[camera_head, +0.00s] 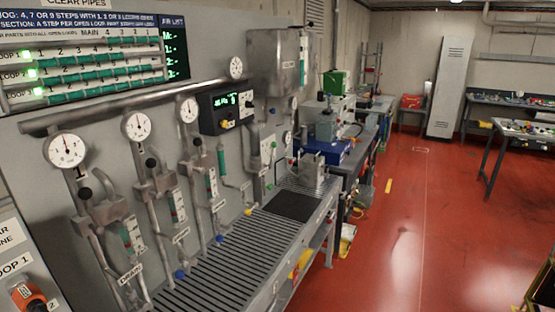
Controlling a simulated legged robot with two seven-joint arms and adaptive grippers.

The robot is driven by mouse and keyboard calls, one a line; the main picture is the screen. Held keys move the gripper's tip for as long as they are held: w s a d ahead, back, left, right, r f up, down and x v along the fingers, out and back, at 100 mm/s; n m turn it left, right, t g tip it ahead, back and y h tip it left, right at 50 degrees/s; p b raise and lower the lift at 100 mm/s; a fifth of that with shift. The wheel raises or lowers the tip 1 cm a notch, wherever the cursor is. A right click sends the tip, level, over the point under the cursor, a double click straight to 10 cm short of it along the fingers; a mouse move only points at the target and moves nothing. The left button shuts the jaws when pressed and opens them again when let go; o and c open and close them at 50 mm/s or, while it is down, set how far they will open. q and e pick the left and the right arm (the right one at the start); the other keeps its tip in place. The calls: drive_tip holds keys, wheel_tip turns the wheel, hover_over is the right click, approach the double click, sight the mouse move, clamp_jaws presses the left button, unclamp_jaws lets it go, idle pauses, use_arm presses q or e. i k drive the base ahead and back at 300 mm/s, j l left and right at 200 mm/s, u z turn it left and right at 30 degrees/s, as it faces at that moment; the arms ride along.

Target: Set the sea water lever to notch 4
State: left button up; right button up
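I cannot make out any lever marked as sea water. Several black-knobbed levers stand along the pipework under the round gauges, including one at the left (85,192), one at the middle (151,163) and one further right (197,142). Neither of my grippers is in view.
A grated bench (215,270) runs under the pipework. A panel (85,55) with green-lit rows hangs above, beside a green display (228,104). Further back are a workbench with a blue box (327,150) and a grey locker (449,85). The red floor (410,220) is largely clear.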

sight(273, 145)
drive_tip(key=i+l, duration=0.5)
drive_tip(key=i+l+u, duration=0.1)
drive_tip(key=i+l, duration=0.35)
drive_tip(key=l, duration=0.1)
